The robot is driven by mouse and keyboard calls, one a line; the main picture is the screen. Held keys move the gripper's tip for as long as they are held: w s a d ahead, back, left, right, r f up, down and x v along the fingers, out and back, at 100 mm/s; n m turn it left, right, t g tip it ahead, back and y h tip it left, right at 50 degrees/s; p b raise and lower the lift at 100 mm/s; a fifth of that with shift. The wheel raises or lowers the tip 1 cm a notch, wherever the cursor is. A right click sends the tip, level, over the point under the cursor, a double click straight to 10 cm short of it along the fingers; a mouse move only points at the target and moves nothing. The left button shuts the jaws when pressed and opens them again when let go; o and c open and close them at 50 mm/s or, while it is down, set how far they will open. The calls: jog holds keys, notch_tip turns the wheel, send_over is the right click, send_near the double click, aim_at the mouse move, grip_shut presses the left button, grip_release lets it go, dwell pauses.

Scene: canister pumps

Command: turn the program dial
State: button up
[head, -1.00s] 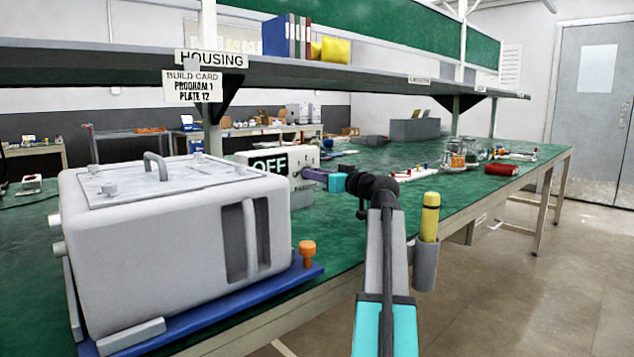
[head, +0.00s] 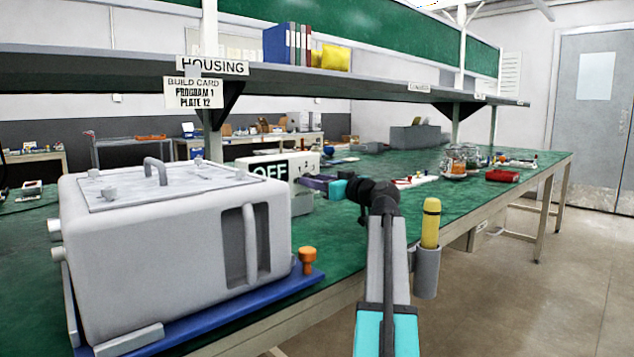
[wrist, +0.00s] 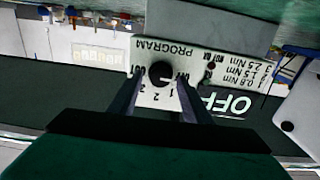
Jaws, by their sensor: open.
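The program dial (wrist: 160,73) is a round black knob on a white panel lettered PROGRAM, upside down in the wrist view. Numbers 1, 2 and 3 are printed around it; I cannot tell which mark it points to. My gripper (wrist: 156,90) is open, its two dark fingers on either side of the dial; I cannot tell if they touch it. In the head view my gripper (head: 318,183) is at the front of the white controller box (head: 303,203), which shows a large OFF sign (head: 270,171). The dial itself is hidden there.
A large grey pump housing (head: 170,250) on a blue base (head: 230,318) fills the left of the green bench. A build card (head: 194,93) reads PROGRAM 1, PLATE 12. A shelf (head: 360,84) runs above. Jars (head: 457,160) and a red item (head: 502,176) stand farther right.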

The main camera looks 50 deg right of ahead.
jog(key=shift+s, duration=0.1)
jog(key=s+a+p, duration=0.1)
jog(key=s+p, duration=0.3)
jog(key=s, duration=0.9)
jog(key=shift+s+p, duration=0.3)
jog(key=shift+p, duration=0.05)
notch_tip(320, 180, up, 10)
jog(key=s+p, duration=0.1)
jog(key=p, duration=0.9)
jog(key=shift+s, duration=0.15)
dwell(0.5)
